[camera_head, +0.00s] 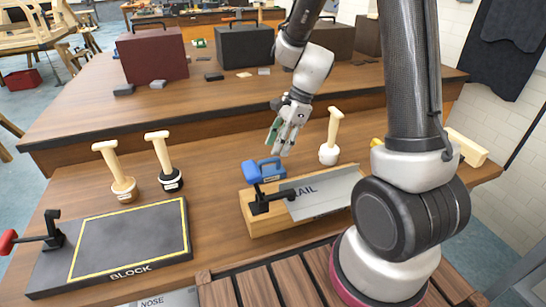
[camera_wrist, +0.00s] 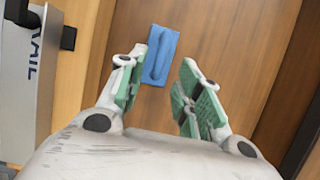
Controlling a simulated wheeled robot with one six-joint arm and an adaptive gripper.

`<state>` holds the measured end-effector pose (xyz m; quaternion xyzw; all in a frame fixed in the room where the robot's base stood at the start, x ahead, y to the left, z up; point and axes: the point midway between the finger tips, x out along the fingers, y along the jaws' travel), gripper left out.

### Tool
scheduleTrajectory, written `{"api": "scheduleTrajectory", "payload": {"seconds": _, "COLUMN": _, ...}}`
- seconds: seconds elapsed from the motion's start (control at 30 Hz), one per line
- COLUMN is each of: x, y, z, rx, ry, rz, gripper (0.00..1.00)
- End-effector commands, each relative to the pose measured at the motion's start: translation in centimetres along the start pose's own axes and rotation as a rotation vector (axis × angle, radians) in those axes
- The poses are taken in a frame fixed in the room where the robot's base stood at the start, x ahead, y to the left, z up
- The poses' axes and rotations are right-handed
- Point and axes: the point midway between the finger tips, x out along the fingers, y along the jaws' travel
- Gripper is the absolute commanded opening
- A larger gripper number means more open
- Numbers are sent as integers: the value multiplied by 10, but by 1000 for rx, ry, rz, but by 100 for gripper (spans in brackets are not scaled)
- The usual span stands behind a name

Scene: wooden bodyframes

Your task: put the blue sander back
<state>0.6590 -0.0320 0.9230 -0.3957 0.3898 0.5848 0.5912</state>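The blue sander (camera_head: 272,165) lies on the wooden table just behind the rail fixture in the head view, partly hidden by the fixture's blue clamp handle (camera_head: 251,172). In the wrist view the blue sander (camera_wrist: 162,55) lies flat on the brown tabletop, beyond the fingertips and towards the left finger. My gripper (camera_head: 280,140) hangs above and behind the sander. In the wrist view my gripper (camera_wrist: 157,85) is open, with its green-padded fingers apart and nothing between them.
The rail fixture (camera_head: 257,219) has a grey plate (camera_head: 325,195) and a black clamp. A dark board marked BLOCK (camera_head: 125,240) lies at left with a red-handled clamp (camera_head: 8,240). A raised bench (camera_head: 200,105) crosses behind.

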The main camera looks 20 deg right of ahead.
Motion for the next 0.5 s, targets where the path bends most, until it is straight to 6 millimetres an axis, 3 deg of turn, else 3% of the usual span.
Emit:
{"api": "scheduleTrajectory", "payload": {"seconds": 0.2, "x": -41, "y": 0, "z": 0, "rx": 1, "ry": 0, "rz": -3, "gripper": 34}}
{"api": "scheduleTrajectory", "payload": {"seconds": 0.5, "x": -62, "y": 3, "z": 1, "rx": -29, "ry": 6, "rz": -6, "gripper": 34}}
